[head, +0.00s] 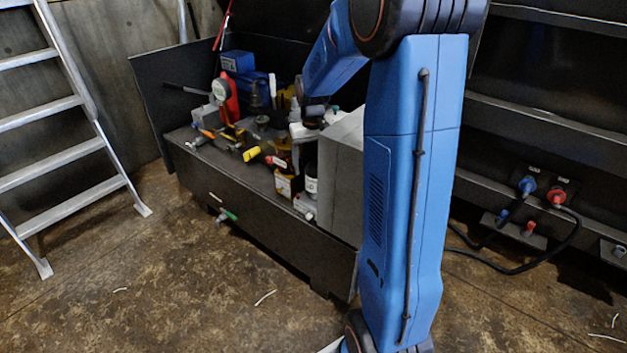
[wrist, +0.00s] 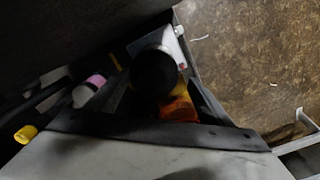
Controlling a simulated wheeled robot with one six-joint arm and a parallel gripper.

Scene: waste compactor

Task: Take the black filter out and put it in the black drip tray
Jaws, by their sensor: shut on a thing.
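In the wrist view, my gripper (wrist: 160,92) has dark fingers on either side of a round black thing, which I take to be the black filter (wrist: 155,74). It is shut on the filter, and the contact itself is too dark to see clearly. In the head view, my blue arm reaches down over the crowded bench, and the fingers and filter cannot be made out among the items there. I cannot pick out the black drip tray with certainty in either view.
A ladder (head: 62,160) leans at the left. Valves (head: 556,196) sit on the right wall. Floor in front is mostly clear.

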